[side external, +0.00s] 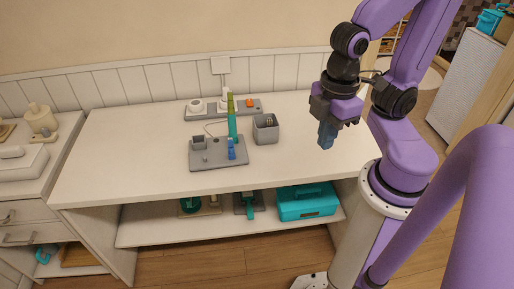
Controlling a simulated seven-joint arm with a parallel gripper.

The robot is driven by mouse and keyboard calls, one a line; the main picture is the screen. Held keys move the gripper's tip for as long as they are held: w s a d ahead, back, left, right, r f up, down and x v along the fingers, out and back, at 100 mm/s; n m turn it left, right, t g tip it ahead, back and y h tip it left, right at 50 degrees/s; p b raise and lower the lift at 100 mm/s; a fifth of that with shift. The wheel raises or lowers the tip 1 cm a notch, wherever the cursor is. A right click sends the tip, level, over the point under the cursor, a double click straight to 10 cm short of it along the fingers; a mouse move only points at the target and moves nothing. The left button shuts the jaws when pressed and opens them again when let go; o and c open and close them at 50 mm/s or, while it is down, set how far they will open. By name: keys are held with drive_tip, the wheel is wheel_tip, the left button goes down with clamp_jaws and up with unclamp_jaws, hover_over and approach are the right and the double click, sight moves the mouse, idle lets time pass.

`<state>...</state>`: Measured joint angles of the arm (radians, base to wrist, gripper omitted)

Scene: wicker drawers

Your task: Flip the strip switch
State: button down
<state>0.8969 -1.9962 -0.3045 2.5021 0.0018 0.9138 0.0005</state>
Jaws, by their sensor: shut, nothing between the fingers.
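A grey power strip (214,114) lies near the back of the white table. A small orange-red switch (250,103) shows at its right end. White round plugs (195,105) sit in the strip, and a cable runs up toward a white wall plate. I cannot tell the switch's position at this size. My gripper (325,143) is shut and empty, pointing down above the right part of the table. It is to the right of the strip and apart from it.
A grey soldering-type stand (219,153) with a tall green and teal tool (232,118) and a blue piece (231,149) stands in front of the strip. A grey square cup (266,133) stands to its right. The white tabletop (110,165) is clear at left. A teal box (306,204) is on the shelf below.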

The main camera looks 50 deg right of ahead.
drive_tip(key=shift+r, duration=0.1)
wheel_tip(320, 180, up, 5)
drive_tip(key=w+r+m+t, duration=0.1)
drive_tip(key=w+m+t, duration=0.25)
drive_tip(key=w, duration=1.25)
drive_tip(key=w+d+r+t+h, duration=0.1)
drive_tip(key=w+d+t, duration=0.1)
drive_tip(key=w+d, duration=0.55)
drive_tip(key=w+d+r+m+t+h, duration=0.1)
drive_tip(key=w+d+t, duration=0.25)
drive_tip(key=w, duration=0.65)
drive_tip(key=w+d+r+t+h, duration=0.1)
drive_tip(key=w+d+r+t, duration=0.1)
drive_tip(key=w+d, duration=0.55)
drive_tip(key=w+d+f+y, duration=0.1)
drive_tip(key=w+d+f, duration=0.15)
drive_tip(key=d, duration=0.45)
drive_tip(key=w+d+f, duration=0.1)
drive_tip(key=d+f, duration=0.2)
drive_tip(key=d, duration=0.4)
wheel_tip(320, 180, down, 20)
drive_tip(key=shift+a+r+n+g, duration=0.2)
drive_tip(key=shift+a+n+g, duration=0.1)
drive_tip(key=shift+n, duration=0.05)
